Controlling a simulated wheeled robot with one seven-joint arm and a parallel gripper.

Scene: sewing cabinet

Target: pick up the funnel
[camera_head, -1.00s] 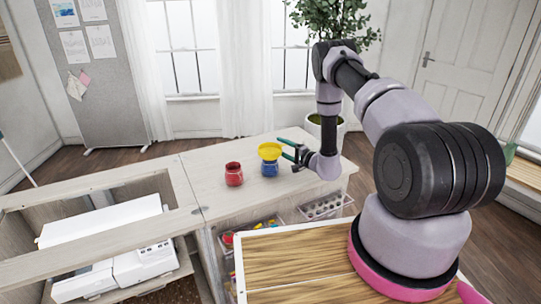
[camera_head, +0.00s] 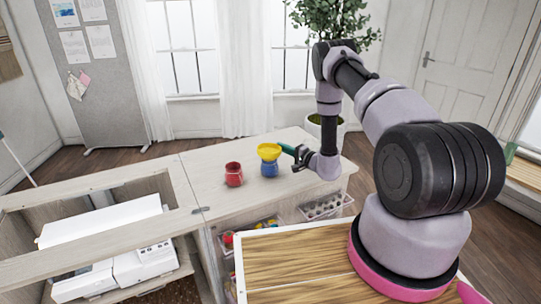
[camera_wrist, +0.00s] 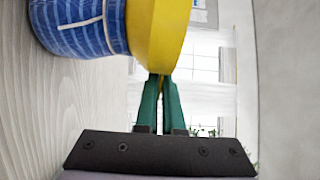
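The yellow funnel (camera_head: 268,151) sits on top of a blue jar (camera_head: 269,169) on the light wooden cabinet top. In the wrist view, turned sideways, the funnel (camera_wrist: 158,30) fills the upper middle, with the blue patterned jar (camera_wrist: 80,25) to its left. My gripper (camera_head: 283,148) is at the funnel's right side in the head view. Its green fingers (camera_wrist: 161,80) are closed together on the funnel's rim, with a sliver of yellow between them. The funnel still appears to be on or just at the jar's mouth.
A red jar (camera_head: 233,174) stands left of the blue jar. The cabinet top (camera_head: 205,165) is otherwise clear. A white sewing machine (camera_head: 105,240) lies in the open cabinet at the left. A plant (camera_head: 335,20) stands behind my arm.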

